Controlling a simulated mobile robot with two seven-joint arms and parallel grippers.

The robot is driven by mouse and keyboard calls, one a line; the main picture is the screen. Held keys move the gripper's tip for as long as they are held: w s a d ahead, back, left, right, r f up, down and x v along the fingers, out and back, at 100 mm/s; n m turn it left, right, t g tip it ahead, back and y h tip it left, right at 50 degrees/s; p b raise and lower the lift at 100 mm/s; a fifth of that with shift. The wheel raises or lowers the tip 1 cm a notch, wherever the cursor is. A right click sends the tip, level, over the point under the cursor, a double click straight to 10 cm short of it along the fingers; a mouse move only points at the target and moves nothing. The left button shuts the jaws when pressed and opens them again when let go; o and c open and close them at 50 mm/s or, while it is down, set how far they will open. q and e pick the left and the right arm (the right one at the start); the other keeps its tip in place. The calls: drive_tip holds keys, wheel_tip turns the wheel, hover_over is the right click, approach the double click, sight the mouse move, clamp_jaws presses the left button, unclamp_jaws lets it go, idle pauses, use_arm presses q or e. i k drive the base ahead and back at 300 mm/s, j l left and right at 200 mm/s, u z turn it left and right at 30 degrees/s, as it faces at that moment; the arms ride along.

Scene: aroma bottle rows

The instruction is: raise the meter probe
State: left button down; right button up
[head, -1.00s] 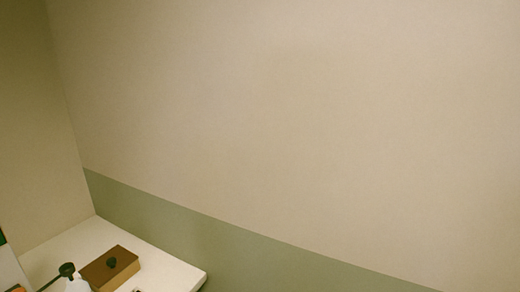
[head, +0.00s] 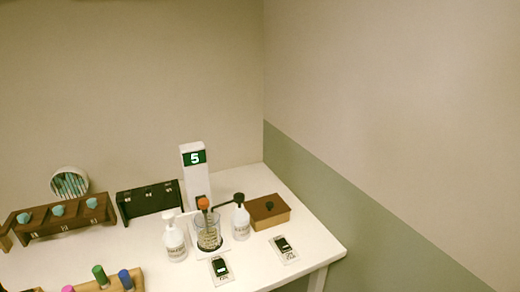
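A white upright meter (head: 193,165) with a green display reading "5" stands near the back of the white table. In front of it is a clear glass beaker (head: 208,238). An orange-red knob (head: 203,203) sits above the beaker, between it and the meter. It looks like the top of the meter probe, but the lower part is hard to make out, and I cannot tell whether its tip is inside the beaker. Neither of my grippers is in view.
White bottles stand left (head: 175,243) and right (head: 241,222) of the beaker; the right one has a dark top. A brown box (head: 268,212), a black rack (head: 150,202), a wooden rack (head: 60,220) and two small cards (head: 221,270) are nearby. The table's right front corner is bare.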

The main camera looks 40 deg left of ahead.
sight(203, 204)
drive_tip(key=u, duration=1.05)
drive_tip(key=k, duration=0.5)
